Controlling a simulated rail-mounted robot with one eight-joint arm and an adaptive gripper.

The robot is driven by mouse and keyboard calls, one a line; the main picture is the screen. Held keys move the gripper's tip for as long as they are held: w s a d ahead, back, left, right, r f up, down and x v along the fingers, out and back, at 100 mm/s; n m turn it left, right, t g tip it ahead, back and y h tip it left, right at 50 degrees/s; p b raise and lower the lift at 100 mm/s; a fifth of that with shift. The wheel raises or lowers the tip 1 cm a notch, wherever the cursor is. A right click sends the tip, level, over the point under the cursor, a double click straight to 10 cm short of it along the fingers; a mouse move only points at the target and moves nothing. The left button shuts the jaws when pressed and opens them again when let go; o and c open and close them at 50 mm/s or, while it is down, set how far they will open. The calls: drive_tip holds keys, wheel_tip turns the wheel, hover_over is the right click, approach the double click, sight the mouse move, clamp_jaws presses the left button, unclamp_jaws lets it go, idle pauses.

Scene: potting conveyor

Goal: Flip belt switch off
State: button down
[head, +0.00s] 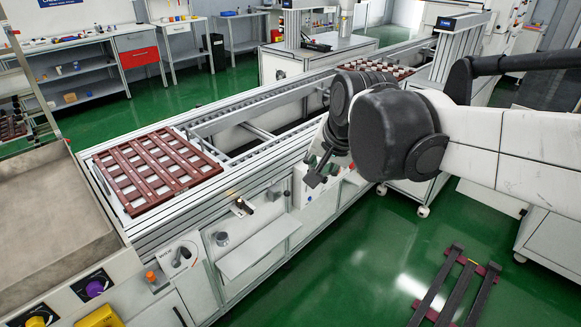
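No control in the head view bears a belt label I can read. A small white panel with a dark rotary handle (181,257) sits on the conveyor's front left. No held object is visible.
A brown slotted tray (160,172) lies on the conveyor (250,112); another tray (375,68) is farther back. An orange button (150,276) is beside the rotary panel. A shelf (258,250) juts from the conveyor front. A dark rack (455,285) stands on the green floor at right.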

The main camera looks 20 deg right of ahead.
sight(309, 188)
drive_tip(key=w+d+f+m+b, duration=0.1)
drive_tip(key=w+d+f+m, duration=0.25)
drive_tip(key=w, duration=0.35)
drive_tip(key=w+d+f+m+g+b, duration=0.1)
drive_tip(key=w+d+f+m, duration=0.3)
drive_tip(key=w, duration=0.4)
drive_tip(key=w+d+f+m+b, duration=0.1)
drive_tip(key=w+d+f+m, duration=0.15)
drive_tip(key=w+m, duration=0.35)
drive_tip(key=w+d+f+m+b, duration=0.1)
drive_tip(key=w+d+f+m, duration=0.2)
drive_tip(key=f, duration=0.4)
drive_tip(key=w+d+f+m+y+b, duration=0.1)
drive_tip(key=w+d+f+m, duration=0.2)
drive_tip(key=f, duration=0.5)
drive_tip(key=w+d+f+m+g+b, duration=0.1)
drive_tip(key=w+d+f+m, duration=0.2)
drive_tip(key=w+d+f, duration=0.2)
wheel_tip(309, 188, down, 3)
drive_tip(key=shift+w+f+m+y, duration=0.1)
drive_tip(key=shift+w+m+y, duration=0.3)
drive_tip(key=shift+w, duration=0.6)
drive_tip(key=w+a+f+b, duration=0.3)
drive_tip(key=w+f, duration=0.3)
drive_tip(key=f, duration=0.2)
drive_tip(key=shift+w+a+f, duration=0.25)
drive_tip(key=shift+w+f, duration=0.05)
drive_tip(key=shift+w, duration=0.05)
